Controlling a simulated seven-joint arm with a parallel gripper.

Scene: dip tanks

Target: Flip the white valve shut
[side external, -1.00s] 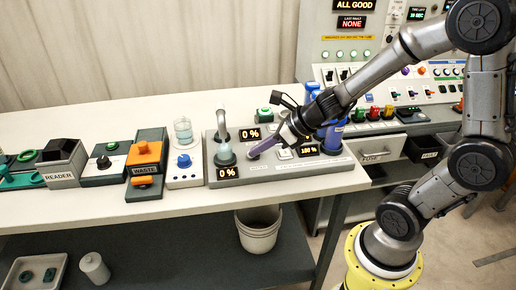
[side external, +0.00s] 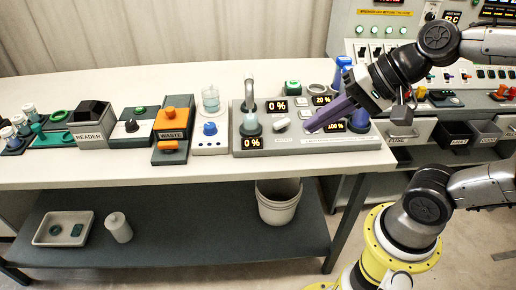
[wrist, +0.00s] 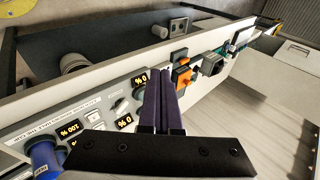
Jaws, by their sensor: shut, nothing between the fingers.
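My gripper (side external: 309,129) has long purple fingers, shut and empty. The fingertips are just right of the valve in the side view and look apart from it; their height above the panel is hard to tell. The fingers also show in the wrist view (wrist: 164,75), close together.
Blue bottles (side external: 344,75) stand at the panel's right end, close to my gripper. The table (side external: 120,85) behind is clear.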

